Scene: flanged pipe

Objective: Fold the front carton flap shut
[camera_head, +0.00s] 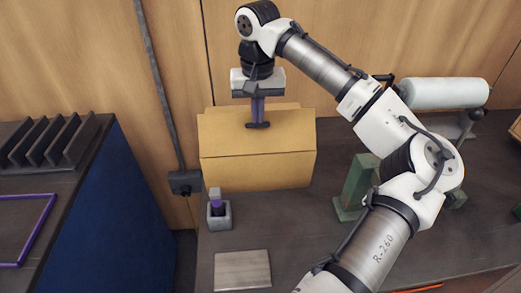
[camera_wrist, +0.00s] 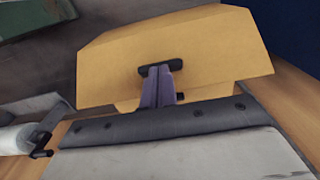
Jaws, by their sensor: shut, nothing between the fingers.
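The tan carton (camera_head: 255,172) stands on the dark bench against the wood wall. A broad tan flap panel (camera_head: 222,132) covers most of its top as seen from the head camera; it also fills the middle of the wrist view (camera_wrist: 215,55). I cannot tell whether it lies fully flat. My gripper (camera_head: 258,125) points down over this panel, its purple fingers shut and empty. In the wrist view its dark tip bar (camera_wrist: 160,68) shows against the panel; whether it touches is unclear. The carton's inside is hidden.
A white roll (camera_head: 445,93) sits at the back right. A blue-sided cabinet (camera_head: 125,200) stands left.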

